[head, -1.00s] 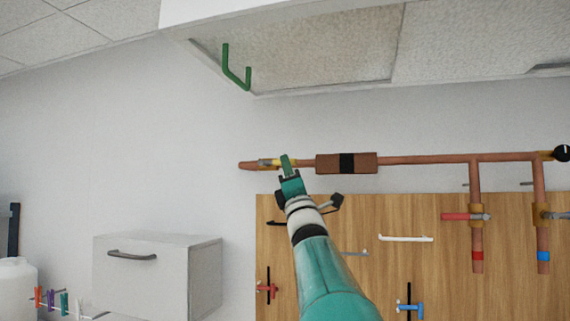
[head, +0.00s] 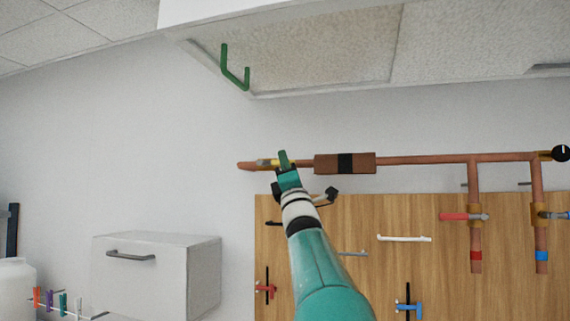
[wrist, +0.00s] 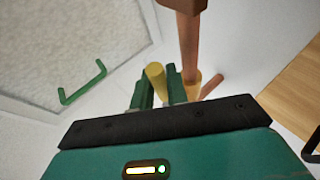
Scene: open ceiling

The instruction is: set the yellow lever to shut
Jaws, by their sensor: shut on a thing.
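A wooden board (head: 380,270) with a red-handled valve (head: 455,217) and hooks is below. A green handle (head: 235,70) hangs from the ceiling panel. A grey drawer box (head: 155,275) is at lower left.

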